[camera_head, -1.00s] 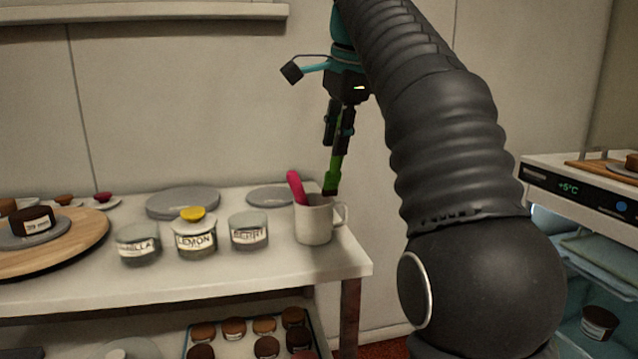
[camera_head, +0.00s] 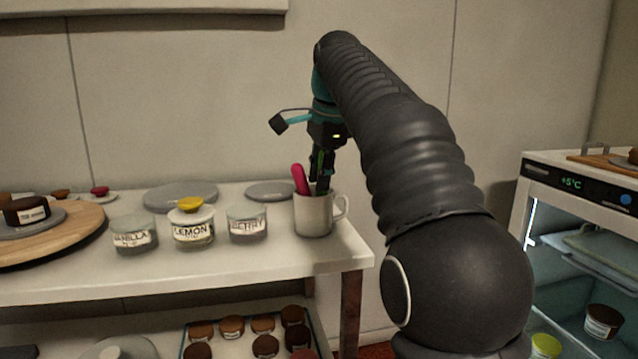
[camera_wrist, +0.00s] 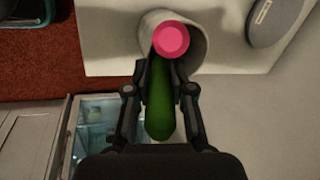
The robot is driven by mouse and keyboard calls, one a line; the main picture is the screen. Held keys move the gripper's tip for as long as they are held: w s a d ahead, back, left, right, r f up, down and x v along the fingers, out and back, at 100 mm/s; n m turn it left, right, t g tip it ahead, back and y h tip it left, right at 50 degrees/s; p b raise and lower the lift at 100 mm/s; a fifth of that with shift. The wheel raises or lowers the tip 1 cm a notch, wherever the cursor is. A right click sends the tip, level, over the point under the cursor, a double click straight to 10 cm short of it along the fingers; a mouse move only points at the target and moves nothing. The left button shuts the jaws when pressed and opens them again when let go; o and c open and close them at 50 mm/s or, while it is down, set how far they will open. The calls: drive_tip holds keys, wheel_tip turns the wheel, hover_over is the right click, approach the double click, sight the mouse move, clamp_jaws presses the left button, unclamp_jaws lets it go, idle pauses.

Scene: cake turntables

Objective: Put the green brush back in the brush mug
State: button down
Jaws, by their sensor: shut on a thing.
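The brush mug (camera_head: 313,216) is a pale mug with a handle on its right, standing near the right end of the table. A pink-handled brush (camera_head: 300,179) leans in it. My gripper (camera_head: 321,176) is just above the mug's mouth, pointing down. It is shut on the green brush (camera_wrist: 160,100), whose handle lies between the fingers in the wrist view. The brush's far end reaches into the mug's opening beside the pink handle (camera_wrist: 171,40). Its tip is hidden inside or behind the mug wall, so I cannot tell whether it touches the bottom.
Jars labelled vanilla (camera_head: 134,236), lemon (camera_head: 191,226) and berry (camera_head: 247,226) stand left of the mug. Grey discs (camera_head: 181,197) lie behind them. A tray of small cakes (camera_head: 225,335) sits on the shelf below. An open cooler (camera_head: 575,235) stands at the right.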

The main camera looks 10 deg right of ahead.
drive_tip(key=shift+w+f, duration=0.1)
drive_tip(key=shift+f, duration=0.25)
drive_tip(key=c, duration=1)
unclamp_jaws()
drive_tip(key=shift+f+b, duration=0.2)
drive_tip(key=shift+b, duration=0.15)
drive_tip(key=a+p+v, duration=0.1)
drive_tip(key=p+v, duration=0.3)
drive_tip(key=v, duration=1)
drive_tip(key=shift+s+d+p, duration=0.25)
drive_tip(key=shift+s+p, duration=0.05)
drive_tip(key=shift+p, duration=0.05)
drive_tip(key=shift+s, duration=0.1)
